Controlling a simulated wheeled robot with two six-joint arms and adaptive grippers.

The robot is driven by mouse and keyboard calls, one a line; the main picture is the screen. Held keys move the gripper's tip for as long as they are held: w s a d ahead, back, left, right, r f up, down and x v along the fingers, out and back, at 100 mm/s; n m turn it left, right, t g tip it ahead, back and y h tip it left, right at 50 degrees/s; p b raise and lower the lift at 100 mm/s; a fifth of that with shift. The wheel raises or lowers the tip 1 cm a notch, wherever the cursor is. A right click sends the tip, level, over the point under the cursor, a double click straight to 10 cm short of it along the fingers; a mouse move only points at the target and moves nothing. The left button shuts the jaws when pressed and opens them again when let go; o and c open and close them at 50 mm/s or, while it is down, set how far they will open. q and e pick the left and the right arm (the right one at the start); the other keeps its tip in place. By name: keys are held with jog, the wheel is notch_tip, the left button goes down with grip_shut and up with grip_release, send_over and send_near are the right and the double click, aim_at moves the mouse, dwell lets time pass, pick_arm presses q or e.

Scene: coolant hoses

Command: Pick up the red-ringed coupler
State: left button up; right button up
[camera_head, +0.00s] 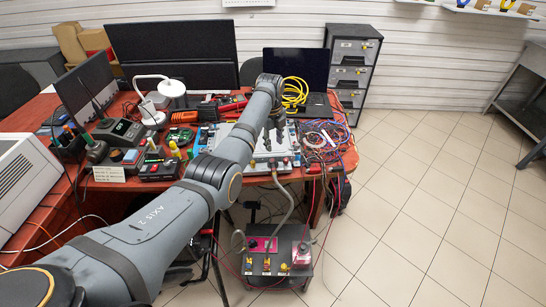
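My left arm comes in from the lower left and reaches over the red-brown table (340,160). My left gripper (276,138) is small and dark above the silver-blue equipment case (262,163); its fingers seem to point down, and their opening cannot be told. A grey hose (288,205) runs from the front of the case and curves down toward a low dark stand (270,277). The stand carries a magenta block (262,244), a red block (301,253) and small yellow-orange fittings (266,265). I cannot make out a red ring on any coupler. My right gripper is not in view.
A laptop (297,68), a coiled yellow cable (295,93) and tangled red and blue wires (322,140) crowd the table's right end. Monitors, a lamp (172,88) and chargers fill its left. A drawer cabinet (352,65) stands behind. The tiled floor (430,220) at right is clear.

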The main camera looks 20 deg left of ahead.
aim_at(272, 160)
pick_arm(q)
jog(key=n, duration=0.4)
jog(key=shift+s+d+t, duration=0.1)
jog(key=shift+s+t, duration=0.1)
jog(key=shift+t, duration=0.1)
jog(key=n, duration=0.3)
jog(key=shift+s+n+p, duration=0.25)
jog(key=shift+n+p, duration=0.05)
jog(key=shift+n, duration=0.1)
jog(key=s+r+n+t+p, duration=0.1)
jog(key=s+n, duration=0.1)
jog(key=n, duration=0.6)
jog(key=s+r+n+t, duration=0.1)
jog(key=s+n+t, duration=0.15)
jog(key=n, duration=0.65)
jog(key=shift+g+y, duration=0.3)
jog(key=shift+g, duration=0.15)
jog(key=x, duration=1.1)
jog(key=shift+s+r, duration=0.1)
jog(key=shift+s, duration=0.05)
grip_shut()
